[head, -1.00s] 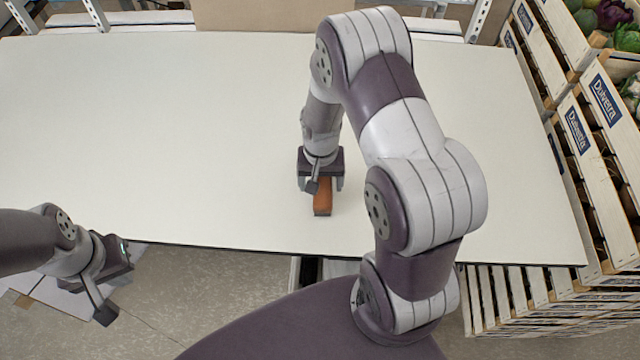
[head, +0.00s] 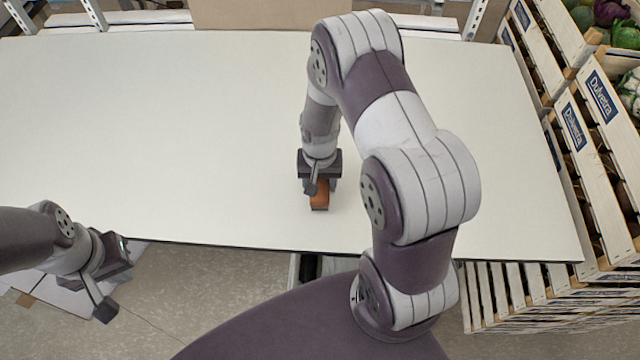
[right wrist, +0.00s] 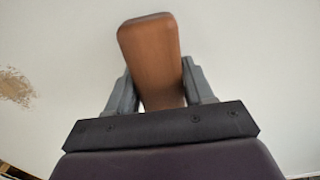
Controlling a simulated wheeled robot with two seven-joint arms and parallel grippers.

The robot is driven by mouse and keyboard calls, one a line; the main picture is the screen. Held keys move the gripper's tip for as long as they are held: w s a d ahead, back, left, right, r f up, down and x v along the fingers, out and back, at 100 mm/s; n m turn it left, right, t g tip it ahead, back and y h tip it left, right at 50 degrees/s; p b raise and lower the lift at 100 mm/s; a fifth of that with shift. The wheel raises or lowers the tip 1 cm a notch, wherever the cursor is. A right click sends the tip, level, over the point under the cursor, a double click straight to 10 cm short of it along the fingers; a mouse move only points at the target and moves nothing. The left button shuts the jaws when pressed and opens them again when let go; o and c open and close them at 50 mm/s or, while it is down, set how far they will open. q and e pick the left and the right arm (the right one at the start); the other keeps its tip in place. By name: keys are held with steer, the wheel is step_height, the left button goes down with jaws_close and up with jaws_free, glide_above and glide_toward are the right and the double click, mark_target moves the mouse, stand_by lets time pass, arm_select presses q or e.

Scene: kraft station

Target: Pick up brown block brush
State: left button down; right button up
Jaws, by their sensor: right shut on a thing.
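The brown block brush (head: 319,197) is a small orange-brown block at the front middle of the white table. In the right wrist view its brown wooden body (right wrist: 150,62) stands out between the two grey fingers. My right gripper (head: 319,188) is above the table and shut on the brush, with a finger on each side of it. I cannot tell whether the brush still touches the table. My left gripper (head: 118,284) hangs off the table's front edge at the lower left, apart from the brush.
A cardboard box (head: 265,14) is behind the back edge. The right wrist view shows a tan worn patch (right wrist: 15,87) on a pale surface.

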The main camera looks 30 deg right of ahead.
step_height(320, 180, up, 3)
steer(key=shift+w+f+b, duration=0.1)
steer(key=shift+b, duration=0.45)
steer(key=s+d+r+b, duration=0.2)
steer(key=s+d+r, duration=0.4)
steer(key=d, duration=0.4)
steer(key=shift+r+b, duration=0.3)
steer(key=shift+r, duration=0.3)
